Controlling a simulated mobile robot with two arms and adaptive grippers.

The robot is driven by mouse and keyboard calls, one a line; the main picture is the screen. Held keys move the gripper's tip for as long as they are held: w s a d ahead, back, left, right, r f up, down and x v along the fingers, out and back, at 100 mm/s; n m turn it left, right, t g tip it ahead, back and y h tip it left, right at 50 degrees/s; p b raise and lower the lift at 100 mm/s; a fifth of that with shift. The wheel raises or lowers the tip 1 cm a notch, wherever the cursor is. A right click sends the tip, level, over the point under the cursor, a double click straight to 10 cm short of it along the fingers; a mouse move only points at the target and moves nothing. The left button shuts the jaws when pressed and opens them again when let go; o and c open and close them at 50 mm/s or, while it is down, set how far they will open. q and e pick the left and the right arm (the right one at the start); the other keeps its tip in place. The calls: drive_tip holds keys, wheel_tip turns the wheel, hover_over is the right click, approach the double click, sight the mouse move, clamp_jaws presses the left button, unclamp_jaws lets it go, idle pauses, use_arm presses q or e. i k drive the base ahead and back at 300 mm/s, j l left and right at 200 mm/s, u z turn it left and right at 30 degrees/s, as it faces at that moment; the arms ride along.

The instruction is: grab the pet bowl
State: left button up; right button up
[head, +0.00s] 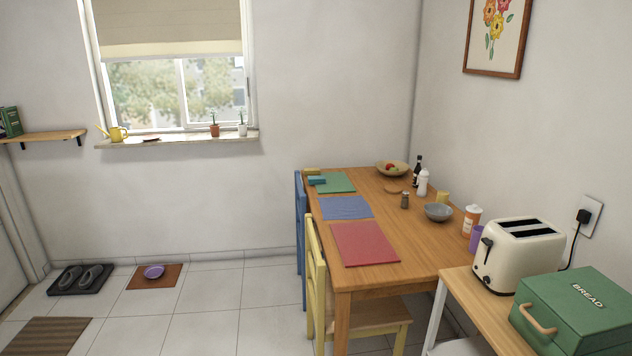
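A small purple bowl (154,272), which looks like the pet bowl, sits on a brown mat (171,282) on the tiled floor near the back wall, at the lower left of the head view. A grey bowl (438,212) stands on the wooden table, and a wooden bowl (392,168) with fruit is at the table's far end. Neither of my grippers shows in the head view.
A black tray with shoes (80,278) lies left of the brown mat, and a striped doormat (46,336) lies in front. The dining table (393,251) with blue and yellow (315,265) chairs stands right of centre. The floor (213,297) between is clear.

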sight(155, 271)
drive_tip(key=i+j+u, duration=0.4)
drive_tip(key=i, duration=0.45)
drive_tip(key=i+u, duration=0.4)
drive_tip(key=i, duration=2.5)
